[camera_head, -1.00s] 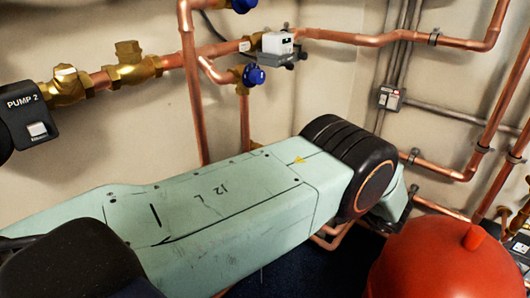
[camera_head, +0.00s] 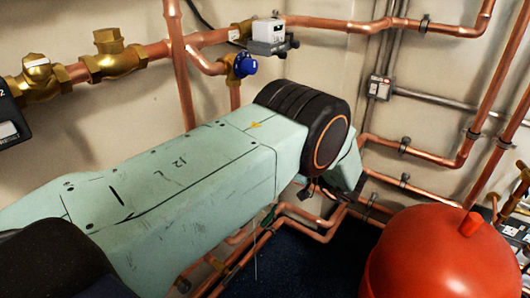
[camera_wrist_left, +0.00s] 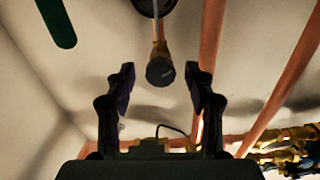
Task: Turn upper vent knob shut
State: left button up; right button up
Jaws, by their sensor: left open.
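A small dark round knob (camera_wrist_left: 160,70) on a brass stem shows in the left wrist view, between and beyond my fingertips; I see no contact. My left gripper (camera_wrist_left: 160,86) is open and empty, its two dark fingers on either side of the knob in the picture. In the head view my left arm crosses the middle, and its gripper is mostly hidden behind the wrist. A blue knob (camera_head: 244,65) sits on a brass valve on the back wall's copper pipe. I cannot tell whether it is a vent knob. My right gripper is not in view.
A red tank (camera_head: 440,255) stands at the lower right. Copper pipes (camera_head: 330,22) run along the walls, with brass fittings (camera_head: 112,55) at the left. In the wrist view, copper pipes (camera_wrist_left: 212,35) pass close right of the fingers, and a green bar (camera_wrist_left: 55,22) is at upper left.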

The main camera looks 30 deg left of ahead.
pick_arm(q)
jog(key=shift+a, duration=0.4)
grip_shut()
dwell(0.4)
